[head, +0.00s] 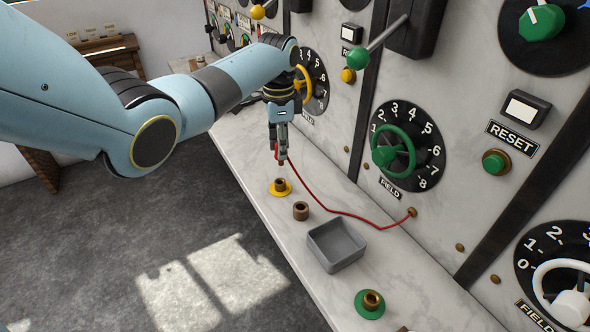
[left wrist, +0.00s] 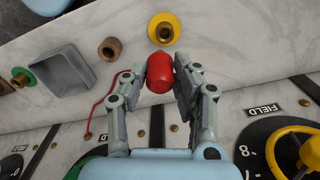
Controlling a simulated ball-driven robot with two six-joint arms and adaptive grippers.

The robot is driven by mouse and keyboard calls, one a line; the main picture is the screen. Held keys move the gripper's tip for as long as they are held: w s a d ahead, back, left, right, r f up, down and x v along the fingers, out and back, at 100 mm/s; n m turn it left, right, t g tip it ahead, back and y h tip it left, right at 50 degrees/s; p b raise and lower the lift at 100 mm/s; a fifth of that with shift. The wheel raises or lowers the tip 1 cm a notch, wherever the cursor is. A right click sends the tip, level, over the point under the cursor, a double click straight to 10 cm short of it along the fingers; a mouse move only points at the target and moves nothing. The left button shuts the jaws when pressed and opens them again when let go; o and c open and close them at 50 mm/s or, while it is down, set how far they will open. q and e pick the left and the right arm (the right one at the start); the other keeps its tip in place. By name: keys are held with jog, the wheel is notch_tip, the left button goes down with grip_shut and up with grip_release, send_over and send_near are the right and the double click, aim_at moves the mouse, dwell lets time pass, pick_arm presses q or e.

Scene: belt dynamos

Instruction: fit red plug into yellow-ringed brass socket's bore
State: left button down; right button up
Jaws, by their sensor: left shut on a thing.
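My left gripper (head: 280,150) is shut on the red plug, which shows clearly between the fingers (left wrist: 160,88) in the left wrist view (left wrist: 160,70). In the head view the fingers mostly hide the plug, and its brownish tip points down. The yellow-ringed brass socket (head: 280,185) stands on the marble ledge just below the tip, with a visible gap. It also shows in the left wrist view (left wrist: 164,31), beyond the plug. A red cord (head: 335,211) runs from the plug to the panel. My right gripper is not in view.
A plain brass socket (head: 300,211), a grey open tray (head: 322,254) and a green-ringed socket (head: 371,302) stand along the ledge (head: 395,265). The panel with a green handwheel (head: 393,152) rises behind. The floor in front is clear.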

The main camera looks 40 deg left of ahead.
pick_arm(q)
jog(key=shift+w+a+r+n, duration=0.15)
jog(key=shift+a+r+n, duration=0.2)
jog(key=shift+a, duration=0.15)
notch_tip(320, 180, down, 6)
jog(key=b, duration=0.3)
jog(key=shift+r+b, duration=0.15)
jog(key=shift+b, duration=0.15)
jog(key=shift+p, duration=0.6)
dwell(1.5)
jog(key=shift+f+b, duration=1.3)
jog(key=shift+f, duration=0.5)
jog(key=c, duration=0.9)
grip_release()
jog(key=shift+c, duration=0.2)
